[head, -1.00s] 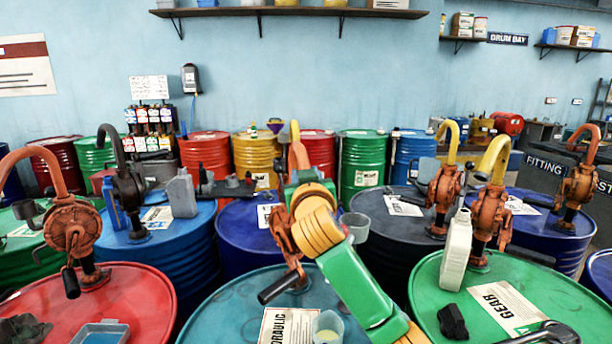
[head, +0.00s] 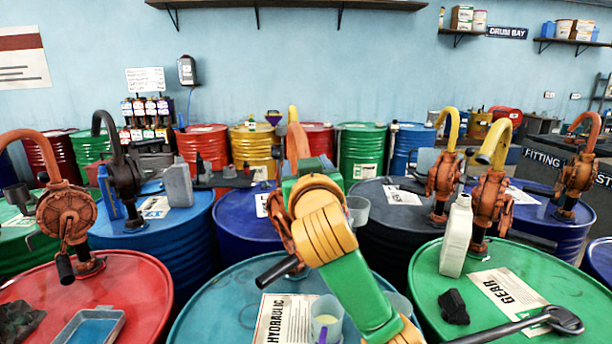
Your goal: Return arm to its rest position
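One of my arms, green with yellow-orange joints, rises from the bottom edge right of centre and leans up and left over the teal hydraulic drum (head: 225,305). Its far end covers much of the orange hand pump there, whose black crank handle (head: 277,271) sticks out to the left. I cannot make out a gripper at the arm's far end; it is hidden behind the arm's own links. No second arm shows. A clear cup (head: 326,316) with pale liquid stands on the teal drum beside my arm; another cup is partly hidden behind the arm.
A red drum (head: 120,285) with a blue tray (head: 90,328) is at left. A green gear drum (head: 432,265) at right holds a pale jug (head: 456,236), a black lump (head: 453,306) and a wrench (head: 520,324). Several pumps stand close around. Free room is above the drums.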

